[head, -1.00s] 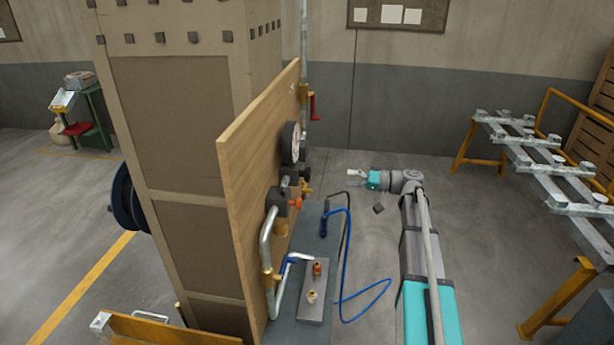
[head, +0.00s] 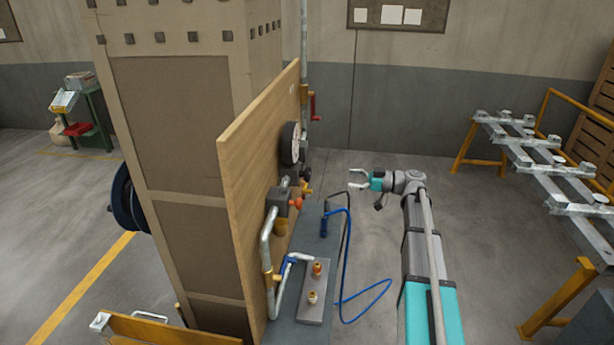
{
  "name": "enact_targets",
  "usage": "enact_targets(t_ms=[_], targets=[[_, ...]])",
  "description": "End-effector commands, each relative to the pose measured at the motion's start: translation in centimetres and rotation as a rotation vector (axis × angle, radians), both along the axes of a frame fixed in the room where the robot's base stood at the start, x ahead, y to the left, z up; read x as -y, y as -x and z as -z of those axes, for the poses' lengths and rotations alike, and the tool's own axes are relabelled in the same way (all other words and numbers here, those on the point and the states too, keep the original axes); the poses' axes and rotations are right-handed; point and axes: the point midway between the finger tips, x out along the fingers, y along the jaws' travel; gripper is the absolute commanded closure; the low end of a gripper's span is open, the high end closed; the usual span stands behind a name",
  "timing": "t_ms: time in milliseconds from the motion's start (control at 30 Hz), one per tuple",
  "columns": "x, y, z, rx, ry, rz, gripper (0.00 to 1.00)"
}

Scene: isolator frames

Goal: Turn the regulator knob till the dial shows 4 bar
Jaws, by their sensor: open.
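The round dial (head: 290,143) with a dark rim is mounted on the upright wooden board (head: 245,165). I see it nearly edge-on, so its reading cannot be made out. Below it, pipe fittings run along the board, with a dark regulator body (head: 278,201) and a small orange-red part (head: 296,203). A dark knob-like part (head: 307,173) sits just under the dial; I cannot tell for sure which part is the regulator knob. My gripper (head: 352,180) is open and empty. It points left towards the board, apart from the fittings, with a clear gap between.
A grey bench (head: 318,240) runs along the board's foot, holding a metal plate (head: 314,290) with small brass fittings and a blue hose (head: 350,250). A red handle (head: 313,106) sticks out behind the dial. A metal rack (head: 540,160) stands at right. Floor behind my gripper is clear.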

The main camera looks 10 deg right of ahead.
Motion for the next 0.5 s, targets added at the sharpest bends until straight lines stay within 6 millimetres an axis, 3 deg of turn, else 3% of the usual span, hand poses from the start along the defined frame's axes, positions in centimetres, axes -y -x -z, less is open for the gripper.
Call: enact_targets(t_ms=[500], targets=[[-1.1, -0.3, 0.0, -0.003, -0.001, -0.001, 0.0]])
